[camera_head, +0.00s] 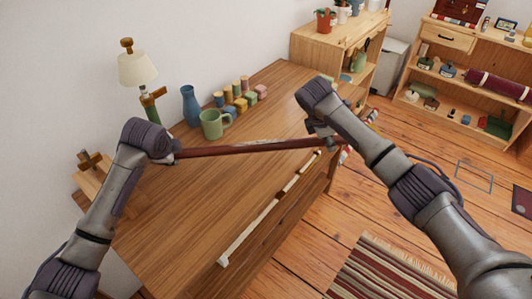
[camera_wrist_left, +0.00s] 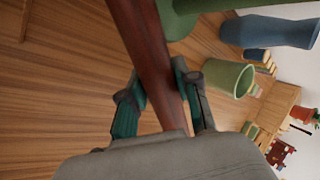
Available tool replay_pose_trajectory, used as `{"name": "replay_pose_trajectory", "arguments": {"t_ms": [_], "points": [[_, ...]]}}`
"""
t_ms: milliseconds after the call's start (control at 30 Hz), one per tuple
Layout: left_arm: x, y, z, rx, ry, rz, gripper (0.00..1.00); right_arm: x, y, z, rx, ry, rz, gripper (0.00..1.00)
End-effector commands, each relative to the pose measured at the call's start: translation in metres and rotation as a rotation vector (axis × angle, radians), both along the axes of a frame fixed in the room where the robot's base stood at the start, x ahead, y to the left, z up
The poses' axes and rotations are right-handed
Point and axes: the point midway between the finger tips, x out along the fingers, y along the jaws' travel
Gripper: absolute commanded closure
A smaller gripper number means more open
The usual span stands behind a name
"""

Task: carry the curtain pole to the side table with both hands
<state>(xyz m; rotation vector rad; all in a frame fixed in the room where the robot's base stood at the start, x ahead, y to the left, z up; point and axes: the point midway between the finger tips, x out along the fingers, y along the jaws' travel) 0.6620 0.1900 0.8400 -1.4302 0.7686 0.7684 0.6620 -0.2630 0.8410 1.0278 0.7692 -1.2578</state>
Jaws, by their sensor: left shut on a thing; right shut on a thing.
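The curtain pole (camera_head: 250,148) is a dark red-brown rod held roughly level across both hands above a wooden top. My left gripper (camera_head: 172,155) is shut on its left end. In the left wrist view the pole (camera_wrist_left: 147,45) runs between the two fingers of my left gripper (camera_wrist_left: 158,95). My right gripper (camera_head: 325,138) is shut on the pole near its right end; its fingers are partly hidden by the wrist. The wooden top (camera_head: 190,205) is long and brown, with drawers in front. I cannot tell whether this is the side table.
A green mug (camera_head: 211,125), a blue vase (camera_head: 190,105), a lamp (camera_head: 137,69) and coloured blocks (camera_head: 240,101) stand along the wall side. A pale banded stick (camera_head: 262,221) lies along the front edge. A shelf (camera_head: 444,100) stands far right; a striped rug (camera_head: 385,270) lies on the floor.

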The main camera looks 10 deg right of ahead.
Motion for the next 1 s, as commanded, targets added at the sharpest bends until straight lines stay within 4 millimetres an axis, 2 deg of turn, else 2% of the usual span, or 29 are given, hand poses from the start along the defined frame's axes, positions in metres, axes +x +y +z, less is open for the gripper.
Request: {"name": "replay_pose_trajectory", "arguments": {"t_ms": [67, 667, 1000], "points": [[0.001, 0.001, -0.006, -0.001, -0.006, 0.001, 1.0, 0.001, 0.0, -0.006, -0.001, -0.004, -0.001, 1.0], [0.001, 0.0, -0.009, -0.001, -0.005, 0.001, 1.0, 0.001, -0.001, -0.009, -0.001, -0.004, -0.001, 1.0], [0.001, 0.0, -0.027, -0.001, -0.005, 0.001, 1.0, 0.001, -0.001, -0.028, -0.001, -0.004, -0.001, 1.0]]}}
